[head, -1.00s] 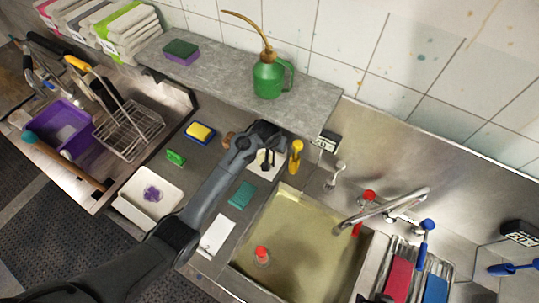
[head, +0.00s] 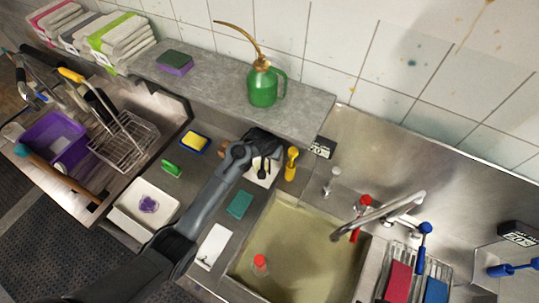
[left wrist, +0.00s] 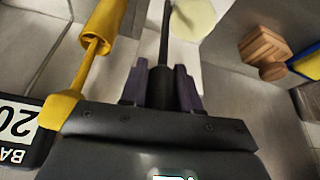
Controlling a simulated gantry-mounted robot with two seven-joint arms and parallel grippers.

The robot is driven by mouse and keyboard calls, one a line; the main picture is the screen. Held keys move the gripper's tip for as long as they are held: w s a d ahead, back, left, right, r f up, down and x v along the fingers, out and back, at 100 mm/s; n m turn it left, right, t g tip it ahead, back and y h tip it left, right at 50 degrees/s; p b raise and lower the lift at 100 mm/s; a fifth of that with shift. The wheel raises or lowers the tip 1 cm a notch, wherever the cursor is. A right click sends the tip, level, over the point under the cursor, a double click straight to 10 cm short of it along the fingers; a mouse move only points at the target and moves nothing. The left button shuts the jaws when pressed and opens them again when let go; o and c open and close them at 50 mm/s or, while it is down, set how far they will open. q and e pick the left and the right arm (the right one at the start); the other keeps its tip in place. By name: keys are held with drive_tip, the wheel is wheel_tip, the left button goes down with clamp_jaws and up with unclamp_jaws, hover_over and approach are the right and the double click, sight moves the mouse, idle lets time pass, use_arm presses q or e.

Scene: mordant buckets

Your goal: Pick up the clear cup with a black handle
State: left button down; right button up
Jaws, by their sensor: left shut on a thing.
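My left gripper (head: 263,155) reaches in from the lower left to the back of the counter, beneath the grey shelf. In the left wrist view its dark fingers (left wrist: 162,88) are shut on a thin black handle (left wrist: 165,38), which runs away from the gripper. I take it for the handle of the clear cup. The clear body of the cup cannot be made out in either view. A pale rounded thing (left wrist: 192,18) shows just right of the handle's far end. My right gripper is not in view.
A wooden block (left wrist: 264,46) lies on the other side. The shelf (head: 215,82) carries a green oil can (head: 263,88). A liquid-filled basin (head: 300,240) lies in front.

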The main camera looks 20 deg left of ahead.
use_arm(q)
drive_tip(key=shift+r, duration=0.7)
drive_tip(key=s+d+b, duration=0.3)
drive_tip(key=s+d, duration=0.7)
drive_tip(key=d, duration=0.4)
drive_tip(key=shift+s, duration=0.2)
idle(0.4)
drive_tip(key=shift+s+d, duration=0.1)
drive_tip(key=shift+d, duration=0.15)
